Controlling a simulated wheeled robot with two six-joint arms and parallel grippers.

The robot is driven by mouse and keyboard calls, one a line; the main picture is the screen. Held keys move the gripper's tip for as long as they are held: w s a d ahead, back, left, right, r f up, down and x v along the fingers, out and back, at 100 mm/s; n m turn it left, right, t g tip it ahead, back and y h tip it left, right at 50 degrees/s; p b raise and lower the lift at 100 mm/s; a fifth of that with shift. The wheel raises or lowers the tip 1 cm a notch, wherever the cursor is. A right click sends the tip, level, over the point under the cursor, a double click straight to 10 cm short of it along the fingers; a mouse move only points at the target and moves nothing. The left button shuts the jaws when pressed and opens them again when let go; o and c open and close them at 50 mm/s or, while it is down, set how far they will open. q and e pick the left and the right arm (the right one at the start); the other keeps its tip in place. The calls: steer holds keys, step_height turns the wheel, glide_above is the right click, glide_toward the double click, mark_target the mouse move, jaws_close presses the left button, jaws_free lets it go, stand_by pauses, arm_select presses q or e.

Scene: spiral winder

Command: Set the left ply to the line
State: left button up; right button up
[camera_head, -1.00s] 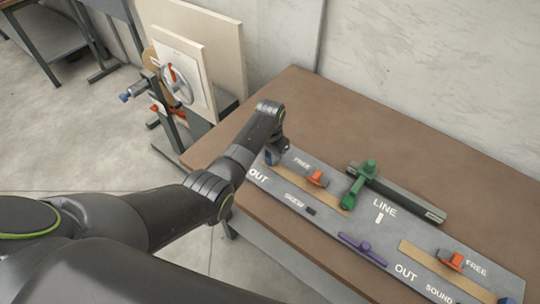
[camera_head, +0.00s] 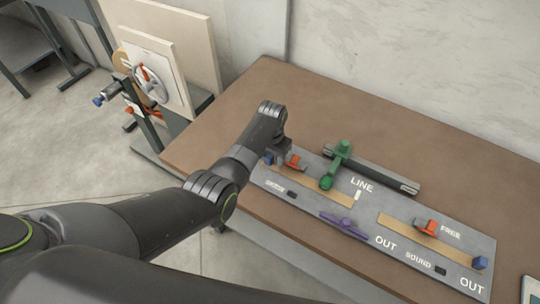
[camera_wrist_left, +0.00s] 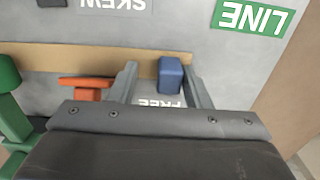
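The left ply (camera_head: 312,192) is a tan strip on the grey plate (camera_head: 482,241); its right end lies just below the white LINE mark (camera_head: 358,195). Its blue block (camera_wrist_left: 170,75) stands between the fingers of my left gripper (camera_head: 277,156). In the left wrist view the gripper (camera_wrist_left: 162,72) is open: one finger lies close against the block's right side, with a gap on its left. Contact is hard to tell. A green label (camera_wrist_left: 252,17) there reads LINE, upside down. My right gripper is not in view.
A green lever (camera_head: 334,166) on a dark bar (camera_head: 385,172) stands behind the plate. A purple bar (camera_head: 344,225) lies at the front edge. The right ply (camera_head: 400,229) has its own orange lever (camera_head: 427,228) and blue block (camera_head: 480,263). The brown tabletop (camera_head: 440,165) behind is clear.

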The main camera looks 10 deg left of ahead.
arm_select(q)
steer(key=shift+a, duration=0.25)
steer(key=shift+w+r, duration=0.1)
steer(key=shift+r, duration=0.15)
step_height(320, 180, up, 17)
steer(key=shift+d+p, duration=0.15)
steer(key=shift+p, duration=0.25)
steer(key=shift+f, duration=0.1)
